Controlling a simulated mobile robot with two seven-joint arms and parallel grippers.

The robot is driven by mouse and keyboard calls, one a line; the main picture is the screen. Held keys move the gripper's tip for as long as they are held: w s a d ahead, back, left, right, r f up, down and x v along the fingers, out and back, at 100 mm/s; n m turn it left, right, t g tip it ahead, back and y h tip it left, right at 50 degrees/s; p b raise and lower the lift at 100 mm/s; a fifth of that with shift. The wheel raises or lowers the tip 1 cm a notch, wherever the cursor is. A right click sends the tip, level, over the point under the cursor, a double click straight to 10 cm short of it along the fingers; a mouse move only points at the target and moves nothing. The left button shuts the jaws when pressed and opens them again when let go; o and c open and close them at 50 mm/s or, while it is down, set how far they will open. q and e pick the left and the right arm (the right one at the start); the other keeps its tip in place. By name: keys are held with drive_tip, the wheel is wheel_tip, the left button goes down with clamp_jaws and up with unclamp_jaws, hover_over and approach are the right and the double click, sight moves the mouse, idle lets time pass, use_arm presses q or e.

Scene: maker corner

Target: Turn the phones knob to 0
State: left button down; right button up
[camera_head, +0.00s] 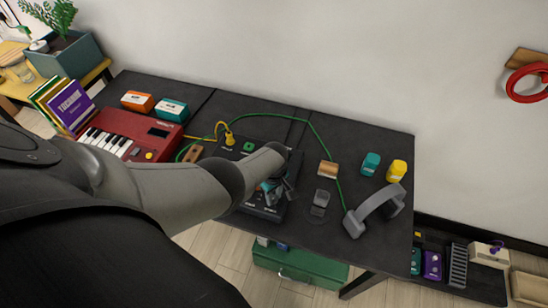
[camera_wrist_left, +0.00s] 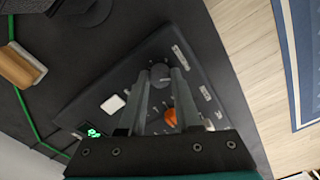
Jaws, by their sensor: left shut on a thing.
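The black control box (camera_head: 262,211) stands on the dark table, mostly covered by my left arm in the head view. In the left wrist view its panel (camera_wrist_left: 205,75) shows a round grey knob (camera_wrist_left: 160,77), an orange knob (camera_wrist_left: 170,117), a white button and a green lit display. My left gripper (camera_head: 273,187) is over the box. In the left wrist view its fingertips (camera_wrist_left: 160,71) are on either side of the grey knob, shut on it. The small panel labels are too blurred to read, so the knob's setting cannot be told. My right gripper is out of view.
Grey headphones (camera_head: 375,208) lie right of the box, with a green cable looping behind it. A red keyboard (camera_head: 125,134) stands at the left. Teal and yellow containers (camera_head: 396,171) stand at the right.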

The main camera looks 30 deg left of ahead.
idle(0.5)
use_arm(q)
drive_tip(key=c, duration=0.6)
unclamp_jaws()
wheel_tip(320, 180, up, 8)
drive_tip(key=p, duration=0.6)
wheel_tip(320, 180, up, 7)
hover_over(274, 198)
drive_tip(key=shift+r, duration=0.15)
drive_tip(key=shift+s, duration=0.1)
